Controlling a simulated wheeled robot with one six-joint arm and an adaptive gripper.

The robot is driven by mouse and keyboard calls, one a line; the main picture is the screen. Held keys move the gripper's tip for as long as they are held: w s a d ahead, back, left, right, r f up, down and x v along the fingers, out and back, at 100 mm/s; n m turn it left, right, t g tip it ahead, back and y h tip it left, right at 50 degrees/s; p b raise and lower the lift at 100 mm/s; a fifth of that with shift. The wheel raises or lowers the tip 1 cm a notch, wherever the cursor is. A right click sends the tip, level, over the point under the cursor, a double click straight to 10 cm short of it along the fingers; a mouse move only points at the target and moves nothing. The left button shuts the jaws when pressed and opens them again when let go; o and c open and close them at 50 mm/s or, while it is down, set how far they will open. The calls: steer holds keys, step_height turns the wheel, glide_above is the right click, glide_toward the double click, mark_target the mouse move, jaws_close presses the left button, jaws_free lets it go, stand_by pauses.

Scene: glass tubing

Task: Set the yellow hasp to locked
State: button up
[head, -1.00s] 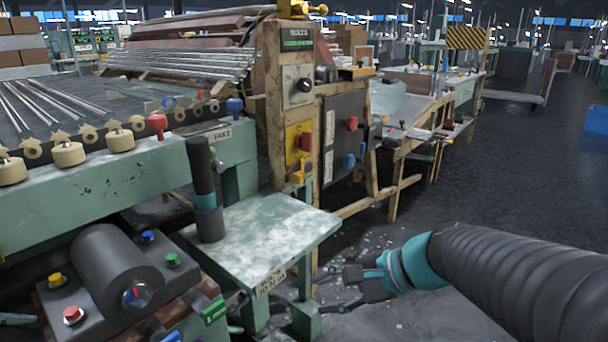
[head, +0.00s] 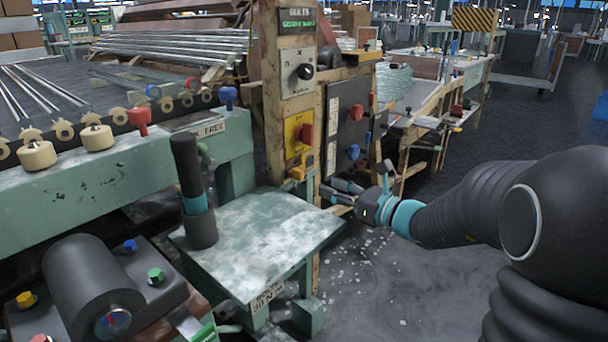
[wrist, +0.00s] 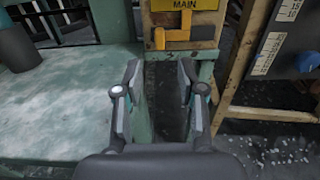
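The yellow hasp (head: 298,172) is on the lower part of the wooden post, below the yellow plate with the red switch (head: 305,134). In the wrist view the hasp (wrist: 172,36) shows as an orange-yellow bar with a short upright piece at its left end, under the yellow MAIN label (wrist: 184,5). My gripper (head: 334,191) is to the right of the hasp and a little lower, apart from it. In the wrist view my gripper (wrist: 158,76) is open and empty, its fingers below the hasp in the picture.
A green bench (head: 262,235) with a dark cylinder (head: 199,225) stands left of my gripper. A dark panel with red and blue knobs (head: 346,130) is right of the post. Wooden framing is close behind my gripper. The floor to the right is open.

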mark_target(302, 175)
steer(key=x, duration=0.9)
steer(key=shift+w+a+p, duration=0.2)
steer(key=shift+a+p, duration=0.1)
jaws_close()
